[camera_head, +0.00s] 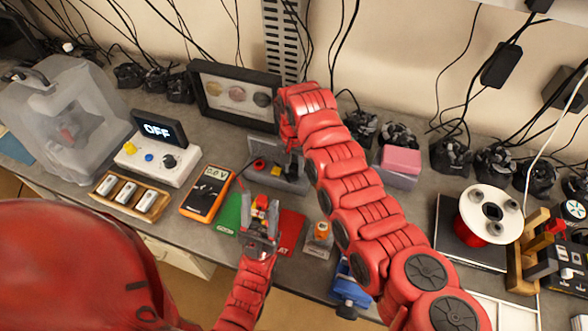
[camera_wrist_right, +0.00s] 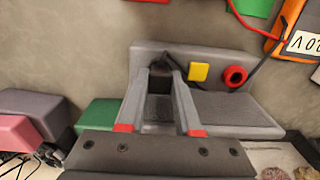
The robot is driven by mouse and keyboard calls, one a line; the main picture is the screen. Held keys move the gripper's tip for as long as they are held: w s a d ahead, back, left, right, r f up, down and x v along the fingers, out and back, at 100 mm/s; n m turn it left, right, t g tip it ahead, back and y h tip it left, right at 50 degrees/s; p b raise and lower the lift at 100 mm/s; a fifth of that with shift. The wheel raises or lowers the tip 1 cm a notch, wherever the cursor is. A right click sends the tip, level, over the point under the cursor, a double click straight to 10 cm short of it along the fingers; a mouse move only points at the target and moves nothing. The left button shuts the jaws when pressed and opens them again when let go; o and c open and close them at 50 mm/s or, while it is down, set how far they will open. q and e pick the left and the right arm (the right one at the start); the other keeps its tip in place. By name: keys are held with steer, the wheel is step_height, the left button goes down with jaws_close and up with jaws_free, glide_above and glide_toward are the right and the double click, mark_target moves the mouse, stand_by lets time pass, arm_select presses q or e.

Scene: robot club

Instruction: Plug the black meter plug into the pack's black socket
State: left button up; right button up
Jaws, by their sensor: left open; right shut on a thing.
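The grey pack (camera_head: 290,184) stands on the bench, with a red ring socket (camera_head: 258,165) and a yellow block (camera_head: 276,171) on it. Both also show in the right wrist view, the red socket (camera_wrist_right: 236,76) and the yellow block (camera_wrist_right: 199,71). My right gripper (camera_wrist_right: 163,72) is shut on the black meter plug (camera_wrist_right: 160,80) at the pack, beside the yellow block. The black socket is hidden by the plug and fingers, so I cannot tell how deep the plug sits. My left gripper (camera_head: 261,212) is open in front of the pack.
The orange meter (camera_head: 207,192) reads about 0 V, left of a green mat (camera_head: 228,215) and a red mat (camera_head: 291,230). A framed display (camera_head: 237,95) stands behind the pack. A pink-topped block (camera_head: 400,160) is right of my right arm. Thin leads cross the bench near the pack.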

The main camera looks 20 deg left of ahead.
mark_target(294, 166)
jaws_close()
steer(key=shift+r, duration=1.1)
stand_by(0.3)
steer(key=shift+r, duration=1.8)
steer(key=shift+o, duration=0.4)
jaws_free()
steer(key=shift+s, duration=0.1)
jaws_close()
